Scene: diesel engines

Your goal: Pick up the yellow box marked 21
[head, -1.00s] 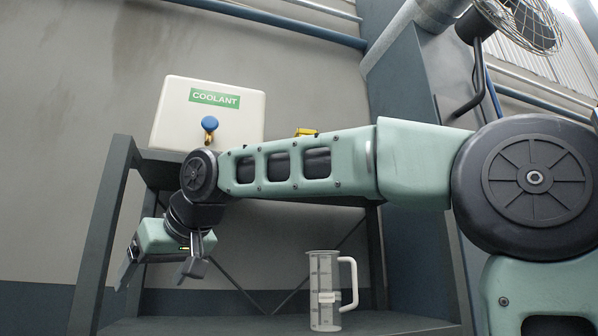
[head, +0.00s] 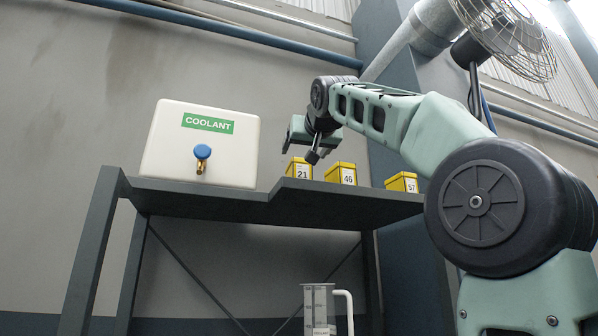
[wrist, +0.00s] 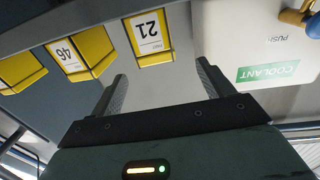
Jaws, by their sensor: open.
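The yellow box marked 21 (head: 299,169) stands on the upper shelf, the leftmost of a row of yellow boxes. In the wrist view the box marked 21 (wrist: 150,38) appears upside down, ahead of the fingers and roughly between their lines. My gripper (head: 291,150) is at shelf height by the box marked 21, its arm reaching in from the right. In the wrist view my gripper (wrist: 162,80) is open, with nothing between its two dark fingers. The box is apart from the fingers in that view.
Yellow boxes marked 46 (head: 341,173) and 57 (head: 402,182) stand to the right on the shelf (head: 240,203). A white coolant tank (head: 200,155) with a blue-knobbed tap stands to the left. A clear jug (head: 319,308) is below. A caged fan (head: 505,40) is at upper right.

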